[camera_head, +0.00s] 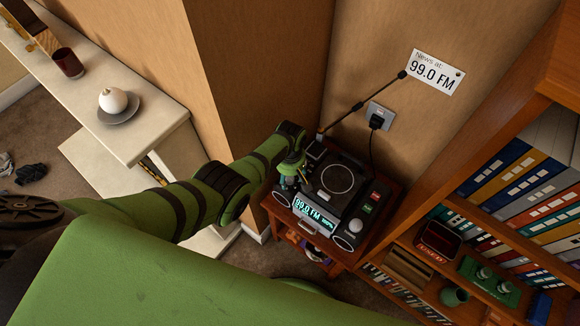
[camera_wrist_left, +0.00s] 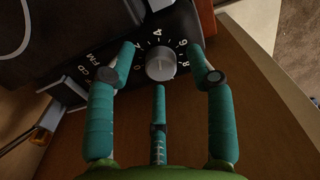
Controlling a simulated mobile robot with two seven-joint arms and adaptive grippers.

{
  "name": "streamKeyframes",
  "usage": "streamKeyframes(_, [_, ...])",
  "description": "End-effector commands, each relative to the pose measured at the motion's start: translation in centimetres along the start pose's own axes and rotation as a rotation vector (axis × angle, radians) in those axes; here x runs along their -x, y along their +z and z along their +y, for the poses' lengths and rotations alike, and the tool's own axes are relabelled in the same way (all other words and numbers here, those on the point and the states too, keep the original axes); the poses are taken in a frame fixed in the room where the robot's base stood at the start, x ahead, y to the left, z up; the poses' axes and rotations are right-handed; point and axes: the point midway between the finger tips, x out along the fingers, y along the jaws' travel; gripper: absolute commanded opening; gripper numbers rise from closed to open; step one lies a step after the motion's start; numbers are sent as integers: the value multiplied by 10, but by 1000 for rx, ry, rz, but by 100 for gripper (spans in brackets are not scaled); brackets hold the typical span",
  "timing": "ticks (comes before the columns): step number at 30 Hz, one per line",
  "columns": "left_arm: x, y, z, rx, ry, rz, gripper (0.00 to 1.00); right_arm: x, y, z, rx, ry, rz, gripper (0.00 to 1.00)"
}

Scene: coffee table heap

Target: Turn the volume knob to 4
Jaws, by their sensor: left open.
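The radio (camera_head: 352,203) stands on a small wooden stand, its lit display reading 99.0 FM. The volume knob (camera_wrist_left: 160,66) is a grey round cap on the radio's black side panel in the left wrist view, ringed by white numbers including 4, 6 and 8. I cannot make out a pointer mark on it. My left gripper (camera_head: 290,168) is at the radio's left side. In the left wrist view its teal fingers (camera_wrist_left: 161,72) are open, spread to the left, right and below the knob. Contact cannot be told. The knob is hidden in the head view.
A radio antenna (camera_head: 362,102) rises towards a note (camera_head: 436,72) reading 99.0 FM. A plug sits in the wall socket (camera_head: 379,116). A bookshelf (camera_head: 450,225) stands close on the right. A pale ledge (camera_head: 118,143) with a white vase (camera_head: 112,101) is at the left.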

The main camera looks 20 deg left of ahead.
Motion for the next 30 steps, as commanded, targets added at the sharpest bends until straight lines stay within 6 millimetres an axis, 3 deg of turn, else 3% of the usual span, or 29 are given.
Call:
streamKeyframes(9, [28,0,-1,1,3,0,54,0,-1,-2,-1,-3,1,62])
streamKeyframes(24, [106,0,0,0,1,0,54,0,-1,-3,-1,-4,1,62])
streamKeyframes(30, [117,0,-1,1,-1,0,54,0,-1,-3,-1,-4,1,62])
